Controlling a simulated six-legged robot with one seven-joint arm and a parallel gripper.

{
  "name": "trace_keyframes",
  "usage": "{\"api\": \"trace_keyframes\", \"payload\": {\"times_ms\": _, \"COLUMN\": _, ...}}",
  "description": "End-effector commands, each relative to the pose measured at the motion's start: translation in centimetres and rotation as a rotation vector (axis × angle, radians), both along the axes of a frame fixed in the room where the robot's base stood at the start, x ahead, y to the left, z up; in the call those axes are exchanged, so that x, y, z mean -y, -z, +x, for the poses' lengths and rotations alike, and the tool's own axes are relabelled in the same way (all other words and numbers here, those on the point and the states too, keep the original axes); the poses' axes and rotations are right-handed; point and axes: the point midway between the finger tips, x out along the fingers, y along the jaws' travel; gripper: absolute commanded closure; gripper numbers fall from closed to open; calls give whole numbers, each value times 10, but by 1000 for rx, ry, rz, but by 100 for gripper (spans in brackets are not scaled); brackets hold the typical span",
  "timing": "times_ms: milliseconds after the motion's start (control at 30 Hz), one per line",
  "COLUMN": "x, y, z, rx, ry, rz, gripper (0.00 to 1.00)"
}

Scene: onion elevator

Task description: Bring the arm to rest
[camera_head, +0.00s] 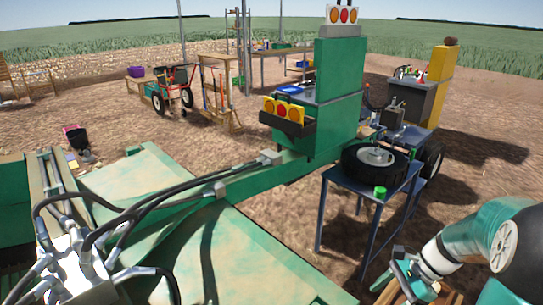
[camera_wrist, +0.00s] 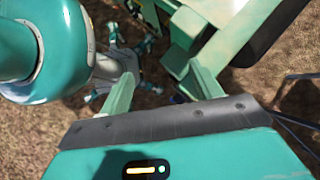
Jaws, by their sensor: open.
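My arm shows at the lower right of the head view, bent, with its teal and white links reaching in from the right edge. My gripper (camera_head: 402,277) is at the end of it, low in the picture, below the blue table. In the wrist view my gripper (camera_wrist: 161,82) has its two pale green fingers apart, with nothing between them. Behind the fingers I see blurred green and teal machine parts and brown ground.
A blue table (camera_head: 366,186) with a black wheel (camera_head: 374,163) and a green can (camera_head: 380,191) stands close above my gripper. The green machine (camera_head: 165,212) with hoses fills the lower left. Bare ground (camera_head: 470,212) lies open at the right.

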Motion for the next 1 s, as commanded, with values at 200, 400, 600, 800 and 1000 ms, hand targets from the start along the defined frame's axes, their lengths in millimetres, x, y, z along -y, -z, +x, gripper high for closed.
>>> {"api": "trace_keyframes", "payload": {"times_ms": 200, "x": -42, "y": -51, "z": -16, "rx": 199, "ry": -322, "rz": -201, "gripper": 36}}
{"api": "trace_keyframes", "payload": {"times_ms": 400, "x": -74, "y": -88, "z": -36, "rx": 381, "ry": -614, "rz": -375, "gripper": 36}}
{"api": "trace_keyframes", "payload": {"times_ms": 600, "x": -101, "y": -119, "z": -60, "rx": 565, "ry": -903, "rz": -547, "gripper": 36}}
{"api": "trace_keyframes", "payload": {"times_ms": 800, "x": -121, "y": -145, "z": -86, "rx": 745, "ry": -1170, "rz": -717, "gripper": 36}}
{"api": "trace_keyframes", "payload": {"times_ms": 1000, "x": -130, "y": -157, "z": -100, "rx": 851, "ry": -1325, "rz": -824, "gripper": 36}}
